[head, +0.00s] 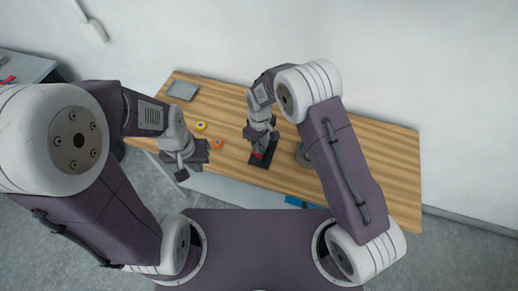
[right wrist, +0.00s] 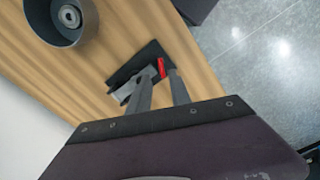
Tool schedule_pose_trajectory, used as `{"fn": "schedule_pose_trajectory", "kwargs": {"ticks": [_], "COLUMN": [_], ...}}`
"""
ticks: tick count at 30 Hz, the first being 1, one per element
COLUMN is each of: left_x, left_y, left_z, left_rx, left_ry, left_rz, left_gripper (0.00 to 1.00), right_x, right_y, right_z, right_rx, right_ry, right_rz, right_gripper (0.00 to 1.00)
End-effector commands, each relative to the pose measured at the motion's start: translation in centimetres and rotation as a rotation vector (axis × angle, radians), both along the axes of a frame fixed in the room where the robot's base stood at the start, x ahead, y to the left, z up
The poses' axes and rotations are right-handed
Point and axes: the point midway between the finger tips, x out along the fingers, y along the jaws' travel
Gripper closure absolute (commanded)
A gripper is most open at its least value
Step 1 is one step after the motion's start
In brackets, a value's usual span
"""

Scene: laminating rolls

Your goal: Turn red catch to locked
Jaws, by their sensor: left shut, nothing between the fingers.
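The red catch (head: 259,155) sits on a dark base (head: 263,165) on the wooden table, below my right gripper (head: 262,149) in the head view. In the right wrist view the red catch (right wrist: 161,68) shows at the fingertips of my right gripper (right wrist: 160,74), close to the right-hand finger. The fingers stand apart; whether they press on the catch I cannot tell. The dark base (right wrist: 146,60) lies beneath with a grey part. My left gripper (head: 182,174) is shut and empty over the table's front edge, away from the catch.
On the wooden table (head: 370,150) lie a grey tray (head: 182,90), a yellow roll (head: 201,126) and an orange roll (head: 218,143). A grey cylindrical part (right wrist: 62,18) stands beside the base. The table's right end is clear. A white wall rises behind.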

Motion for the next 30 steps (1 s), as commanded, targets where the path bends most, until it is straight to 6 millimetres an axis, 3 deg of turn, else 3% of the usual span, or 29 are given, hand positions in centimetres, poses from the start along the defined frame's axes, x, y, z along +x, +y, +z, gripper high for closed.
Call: {"fn": "schedule_pose_trajectory", "kwargs": {"ticks": [6,10,19,22,30], "left_x": [0.0,0.0,0.0,0.0,0.0], "left_y": [0.0,0.0,0.0,0.0,0.0], "left_z": [2.0,2.3,2.2,2.2,2.3], "left_rx": [0.000,0.000,0.000,0.000,0.000], "left_ry": [-0.001,-0.001,-0.001,-0.001,0.000], "left_rz": [0.000,0.000,0.000,0.000,0.000], "left_gripper": [1.00,1.00,1.00,1.00,1.00], "right_x": [-0.1,0.0,0.0,0.0,0.1], "right_y": [-0.1,0.0,0.0,0.0,0.0], "right_z": [-4.1,-5.6,-6.2,-6.1,-6.1], "right_rx": [-0.001,-0.001,0.000,0.000,0.000], "right_ry": [0.001,-0.001,-0.003,-0.003,-0.003], "right_rz": [-0.001,-0.001,-0.001,-0.001,-0.001], "right_gripper": [0.75,0.75,0.75,1.00,1.00]}}
